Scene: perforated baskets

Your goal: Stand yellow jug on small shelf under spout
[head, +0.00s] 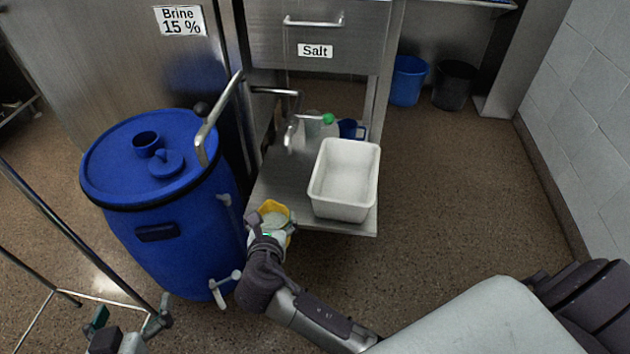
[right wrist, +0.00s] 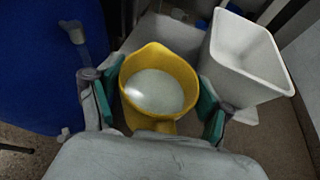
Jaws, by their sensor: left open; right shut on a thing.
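The yellow jug (head: 273,208) is upright at the front left corner of the low steel shelf (head: 283,178). A pale, shiny surface shows inside the jug in the right wrist view (right wrist: 153,90). My right gripper (right wrist: 157,100) is shut on it, a green-padded finger at each side. I cannot tell whether the jug's base touches the shelf. A bent metal spout (head: 291,133) hangs over the back left of the shelf, behind the jug. My left gripper (head: 130,326) is open and empty at the lower left, in front of the blue barrel.
A white tub (head: 343,207) fills the shelf's right side. A green-capped bottle (head: 318,126) and blue mug (head: 350,128) stand behind. The blue barrel (head: 165,245), with pale taps (head: 222,287), stands close at left. Bare shelf lies between jug and spout.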

